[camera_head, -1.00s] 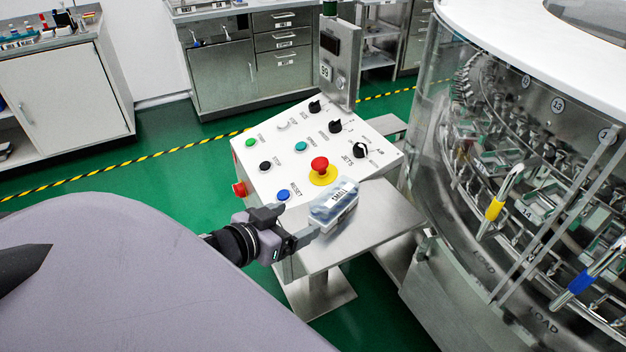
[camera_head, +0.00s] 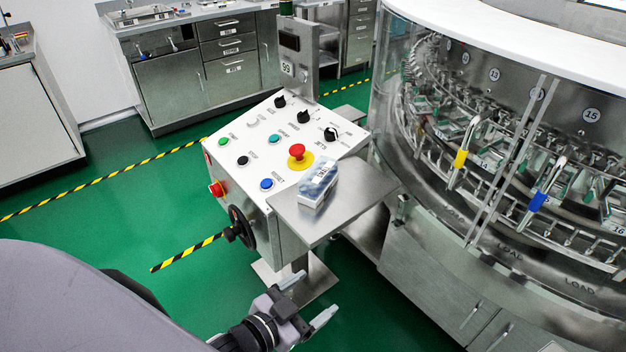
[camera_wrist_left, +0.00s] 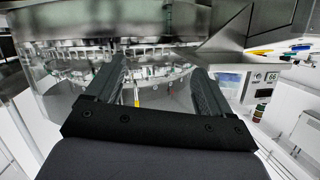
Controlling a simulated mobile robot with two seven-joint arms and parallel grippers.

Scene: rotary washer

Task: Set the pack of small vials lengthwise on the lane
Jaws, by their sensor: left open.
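The pack of small vials (camera_head: 318,184) is a clear, bluish wrapped block with a white label. It rests on the steel shelf (camera_head: 345,212) beside the control panel. My left gripper (camera_head: 306,297) is open and empty, below and in front of the shelf, apart from the pack. In the left wrist view its two dark fingers (camera_wrist_left: 158,95) are spread, with the washer beyond them. The pack also seems to show in that view (camera_wrist_left: 229,82), right of the right finger. I cannot make out which part is the lane. My right gripper is not in view.
The control panel (camera_head: 262,160) has a red stop button (camera_head: 297,152) and a black handwheel (camera_head: 243,228) on its side. The round washer (camera_head: 480,150) stands at right with yellow and blue handles. Green floor (camera_head: 190,275) is free at left.

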